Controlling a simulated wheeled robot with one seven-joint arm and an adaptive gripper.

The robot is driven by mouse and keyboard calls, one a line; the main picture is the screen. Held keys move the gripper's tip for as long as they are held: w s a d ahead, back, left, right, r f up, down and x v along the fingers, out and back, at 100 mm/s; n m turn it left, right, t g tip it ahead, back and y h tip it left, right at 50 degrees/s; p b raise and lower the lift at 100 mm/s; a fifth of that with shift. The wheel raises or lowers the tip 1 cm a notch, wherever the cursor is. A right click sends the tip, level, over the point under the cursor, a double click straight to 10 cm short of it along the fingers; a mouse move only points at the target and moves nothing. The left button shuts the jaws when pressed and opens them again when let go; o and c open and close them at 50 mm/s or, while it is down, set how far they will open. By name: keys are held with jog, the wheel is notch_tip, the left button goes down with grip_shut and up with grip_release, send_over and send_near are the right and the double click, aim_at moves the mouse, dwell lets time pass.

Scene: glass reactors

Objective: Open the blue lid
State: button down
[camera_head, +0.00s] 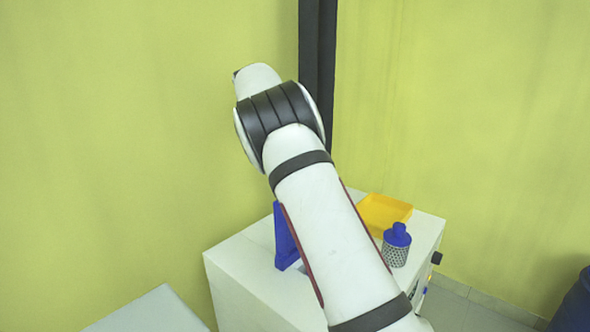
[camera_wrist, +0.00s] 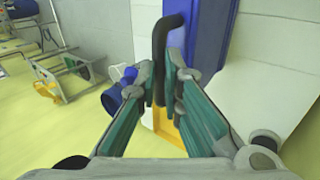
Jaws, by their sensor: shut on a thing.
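The blue lid (camera_head: 285,238) stands steeply raised on top of the white machine, partly hidden behind my arm. In the wrist view the blue lid (camera_wrist: 208,35) is a large panel at the top centre, with a curved black handle (camera_wrist: 160,55) beside it. In the head view my arm hides the gripper and handle. How far the lid is tilted is hard to tell.
On the white machine (camera_head: 238,275) sit a yellow tray (camera_head: 385,212) and a blue-topped container with a mesh-patterned body (camera_head: 395,252). A white surface (camera_head: 150,313) is at the lower left. A dark blue drum (camera_head: 575,303) stands on the floor at right. A metal frame (camera_wrist: 70,75) shows left in the wrist view.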

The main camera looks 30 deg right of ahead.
jog(key=f, duration=0.2)
jog(key=shift+w+a+f, duration=0.3)
jog(key=shift+w+a, duration=0.05)
jog(key=shift+a, duration=0.05)
jog(key=c, duration=1.5)
grip_release()
jog(key=shift+w+f, duration=0.15)
jog(key=shift+w, duration=0.05)
jog(key=shift+c, duration=0.2)
jog(key=shift+s+d+r, duration=0.1)
jog(key=shift+s+r, duration=0.1)
jog(key=shift+c, duration=0.3)
